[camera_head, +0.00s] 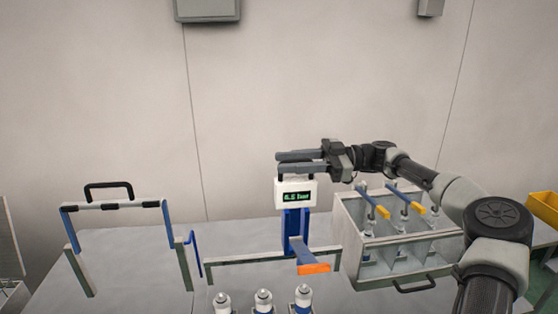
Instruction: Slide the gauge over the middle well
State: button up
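The gauge (295,192) is a white box with a lit green display, on a blue post (296,228). It stands toward the right part of a low rail (235,260), roughly in line with the rightmost of three white-topped cans. The middle can (263,300) shows at the bottom edge. The wells themselves are not clearly visible; the picture cuts off the cans' lower parts. My gripper (284,162) is at the top of the gauge, its fingers pointing left with a gap between them. Whether it touches the gauge cannot be told.
A blue lever with an orange end (314,268) projects forward from the post. A metal crate (385,241) with compartments and yellow-ended levers stands at right, under my arm. A blue-and-white frame with a black handle (108,192) stands at left. The tabletop between is clear.

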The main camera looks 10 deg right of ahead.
jog(key=shift+a, duration=1.3)
grip_shut()
jog(key=shift+a, duration=0.15)
jog(key=a+b, duration=0.7)
jog(key=a, duration=0.3)
jog(key=shift+b, duration=0.35)
jog(key=shift+w+a+r, duration=0.1)
grip_release()
